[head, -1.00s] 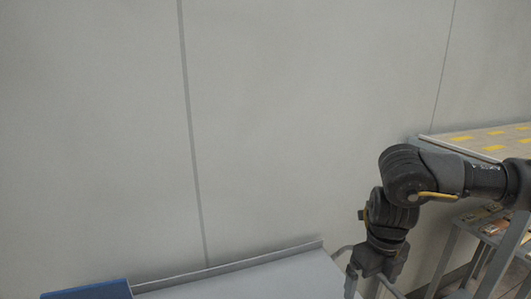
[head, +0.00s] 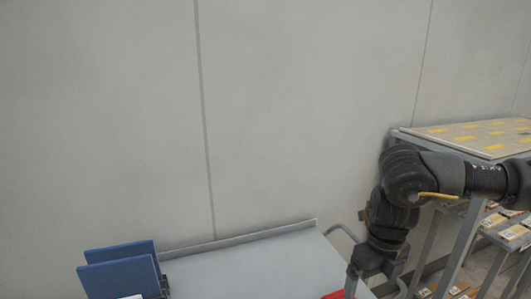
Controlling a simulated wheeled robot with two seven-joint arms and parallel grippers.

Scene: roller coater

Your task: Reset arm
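My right arm comes in from the right, and its dark gripper (head: 375,284) points down at the bottom edge of the head view. Its two fingers stand apart with a gap between them, and I see nothing held there. The fingertips are at or past the picture's edge. The gripper is in front of the right end of a grey table (head: 245,262); I cannot tell whether it touches anything. My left gripper and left arm are not in view.
Two blue upright panels (head: 120,270) stand at the table's left end. A red thing (head: 334,295) shows partly near my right gripper. A shelf rack (head: 470,137) with yellow-marked top stands at right. A plain wall (head: 300,110) is behind.

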